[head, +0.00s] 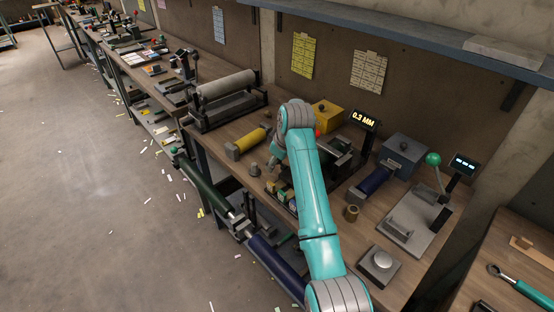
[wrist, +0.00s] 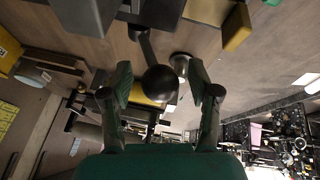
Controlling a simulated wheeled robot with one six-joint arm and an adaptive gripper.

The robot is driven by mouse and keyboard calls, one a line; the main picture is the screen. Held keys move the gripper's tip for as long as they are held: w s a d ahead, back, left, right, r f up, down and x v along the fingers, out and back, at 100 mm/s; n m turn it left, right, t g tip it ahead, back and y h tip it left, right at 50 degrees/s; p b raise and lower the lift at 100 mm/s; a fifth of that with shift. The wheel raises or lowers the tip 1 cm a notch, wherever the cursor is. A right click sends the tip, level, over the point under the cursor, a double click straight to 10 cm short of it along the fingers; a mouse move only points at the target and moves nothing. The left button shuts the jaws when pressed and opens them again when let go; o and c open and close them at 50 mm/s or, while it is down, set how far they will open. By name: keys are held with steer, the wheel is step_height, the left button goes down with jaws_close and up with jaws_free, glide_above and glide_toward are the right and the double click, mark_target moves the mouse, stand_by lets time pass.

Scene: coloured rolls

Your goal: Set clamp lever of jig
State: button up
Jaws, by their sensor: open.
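In the wrist view my gripper (wrist: 160,82) is open, with one dark finger on each side of a lever's dark ball knob (wrist: 160,84). The knob shows in the gap between the fingers; I cannot tell whether either finger touches it. Its lever arm (wrist: 146,48) runs up from the knob in the picture. In the head view my teal arm reaches over the bench and covers part of a device with a "0.3 MM" display (head: 364,119). At the right, a grey jig plate (head: 408,222) carries an upright lever with a green ball (head: 433,158), apart from my arm.
A yellow roll (head: 248,141) lies left of my arm and a blue roll (head: 375,181) right of it. A yellow box (head: 326,114) and a blue-grey box (head: 403,150) stand behind. A small plate with a round knob (head: 381,261) is at the bench front.

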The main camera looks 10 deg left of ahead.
jaws_close()
steer(key=shift+s+a+f+n+t+h, duration=0.3)
steer(key=shift+s+a+f+t+h, duration=0.25)
steer(key=shift+t+h, duration=0.2)
steer(key=shift+s+f+n+t+h, duration=0.35)
steer(key=shift+t+h, duration=0.2)
steer(key=shift+t, duration=0.5)
jaws_free()
steer(key=shift+a, duration=0.1)
